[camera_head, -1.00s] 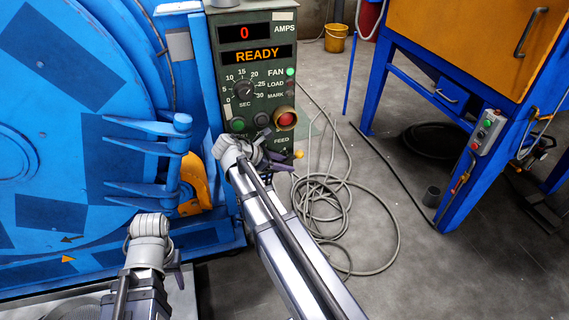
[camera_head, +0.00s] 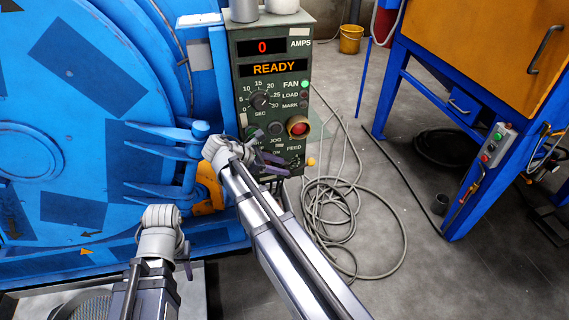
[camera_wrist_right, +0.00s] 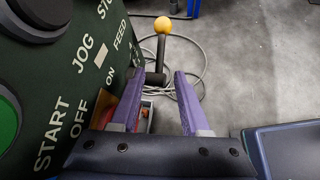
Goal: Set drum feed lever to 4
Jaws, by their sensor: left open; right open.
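The drum feed lever is a dark stem with a yellow ball knob (camera_head: 311,161) at the lower right side of the control panel (camera_head: 270,110). In the right wrist view the yellow knob (camera_wrist_right: 162,25) stands beyond my fingertips, and the dark stem's lower end shows in the gap between them. My right gripper (camera_head: 277,161) has its purple fingers open beside the panel's FEED area, left of the knob. The open fingers also show in the right wrist view (camera_wrist_right: 158,76). The lever's scale numbers cannot be read. My left gripper (camera_head: 187,264) is open and empty, low in front of the blue drum machine.
The panel display (camera_head: 272,68) reads READY, with 0 amps above. A red button (camera_head: 298,126) and a dial (camera_head: 261,101) sit above the FEED label. Grey cable (camera_head: 335,215) lies coiled on the floor. A blue-framed orange cabinet (camera_head: 480,50) stands at right.

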